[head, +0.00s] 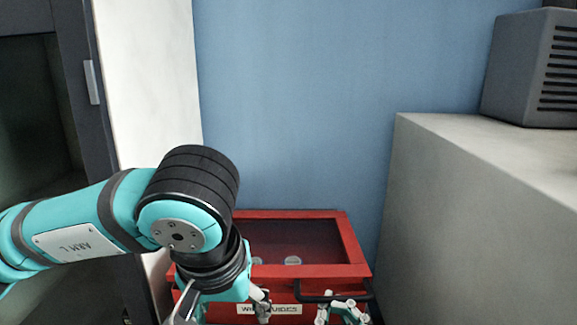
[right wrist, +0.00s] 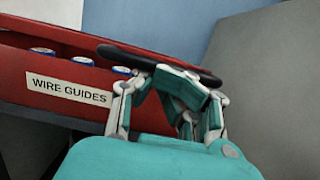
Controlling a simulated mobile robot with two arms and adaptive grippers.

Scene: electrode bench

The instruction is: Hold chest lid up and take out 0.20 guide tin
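The red chest (head: 352,245) stands against the wall, with a dark opening or window in its top and a "WIRE GUIDES" label (right wrist: 68,90) on its front. Several tins (head: 292,261) with pale tops show inside. In the right wrist view blue-sided tins (right wrist: 83,60) show between the red upper edge and the labelled front; their sizes cannot be read. My right gripper (right wrist: 168,80) is closed around the black handle (right wrist: 118,55) at the chest's front right. My left gripper (head: 225,312) is at the front left of the chest, partly hidden by its arm and cut by the picture's edge.
A pale block (head: 470,190) stands close to the chest's right, with a grey vented box (head: 530,70) on top. A dark cabinet (head: 70,110) stands at the left. My left arm crosses in front of the chest's left side. The space above the chest's right part is clear.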

